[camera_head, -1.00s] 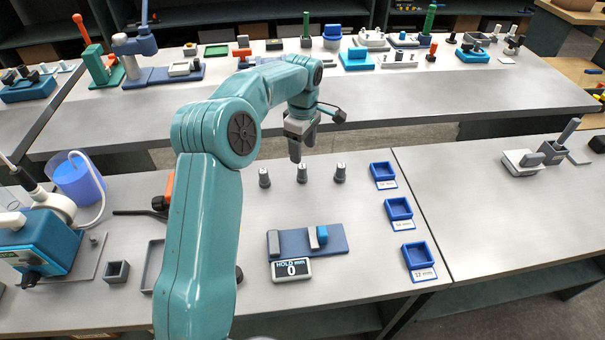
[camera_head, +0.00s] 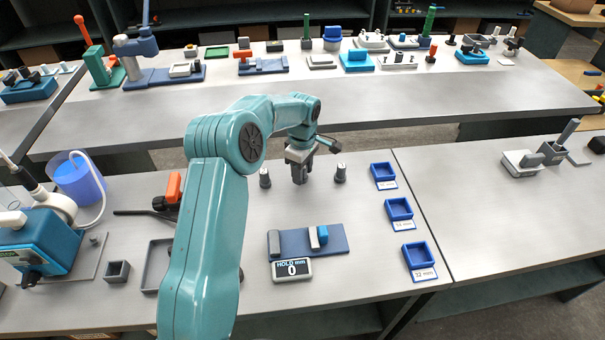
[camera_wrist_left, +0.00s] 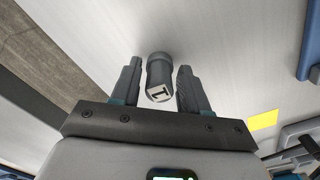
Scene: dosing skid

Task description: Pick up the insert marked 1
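The insert marked 1 (camera_wrist_left: 159,75) is a dark grey cylinder with a label reading 1 on its end, seen in the left wrist view. It sits between the two fingers of my left gripper (camera_wrist_left: 157,88), with a gap visible on each side. The gripper is open. In the head view my left gripper (camera_head: 299,172) is over the middle of a row of three inserts and mostly hides that one. The other two, a left insert (camera_head: 264,178) and a right insert (camera_head: 340,173), stand upright on the bench. My right gripper is not in view.
Three blue trays stand at the right: a far one (camera_head: 383,168), a middle one (camera_head: 399,203) and a near one (camera_head: 418,249). A blue gauge base (camera_head: 338,239) with a display (camera_head: 292,269) reading 0 lies in front of the inserts. Bench between is clear.

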